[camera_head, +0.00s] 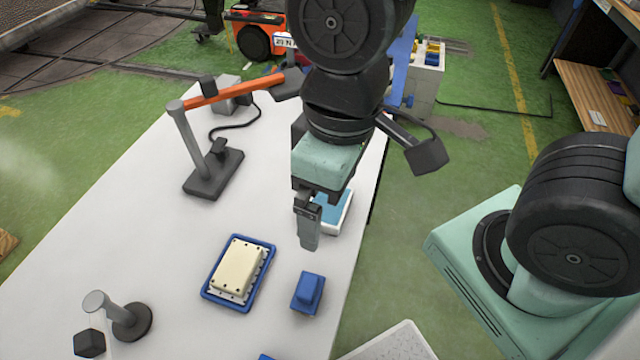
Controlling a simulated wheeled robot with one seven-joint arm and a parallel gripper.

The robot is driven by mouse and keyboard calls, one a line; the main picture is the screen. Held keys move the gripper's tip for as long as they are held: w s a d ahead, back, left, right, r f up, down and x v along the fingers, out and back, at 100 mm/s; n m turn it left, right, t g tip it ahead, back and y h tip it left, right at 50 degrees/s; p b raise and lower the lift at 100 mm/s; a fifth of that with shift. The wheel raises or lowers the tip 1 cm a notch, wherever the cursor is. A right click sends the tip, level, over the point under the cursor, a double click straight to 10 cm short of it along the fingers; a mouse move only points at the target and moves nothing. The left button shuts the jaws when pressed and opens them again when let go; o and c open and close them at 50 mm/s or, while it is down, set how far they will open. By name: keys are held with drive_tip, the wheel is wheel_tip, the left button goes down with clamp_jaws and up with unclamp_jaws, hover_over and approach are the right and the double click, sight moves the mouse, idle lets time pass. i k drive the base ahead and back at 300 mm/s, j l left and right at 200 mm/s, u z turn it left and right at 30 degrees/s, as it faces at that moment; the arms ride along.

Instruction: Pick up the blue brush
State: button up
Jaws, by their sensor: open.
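A small blue object with a raised grip on top (308,293), which looks like the blue brush, lies on the white table (150,265) near its right edge. My gripper (309,238) points down above the table, just behind the blue object in the picture and apart from it. Its jaws are open and I see nothing between them. The fingers are seen nearly edge-on, so one finger partly hides the other.
A cream block (239,266) sits in a blue tray (207,296) left of the brush. A blue-topped white item (343,214) is partly hidden behind my gripper. Grey stands (213,172) and (126,320) rise at left. Another blue piece (266,357) is cut off at the bottom.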

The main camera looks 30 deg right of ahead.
sight(306, 299)
drive_tip(key=k+u, duration=0.1)
drive_tip(key=u, duration=0.4)
drive_tip(key=k+j+z, duration=0.25)
drive_tip(key=j, duration=0.15)
drive_tip(key=k+j+z, duration=0.15)
drive_tip(key=j+z, duration=0.15)
drive_tip(key=k+j+z, duration=0.25)
drive_tip(key=j, duration=0.15)
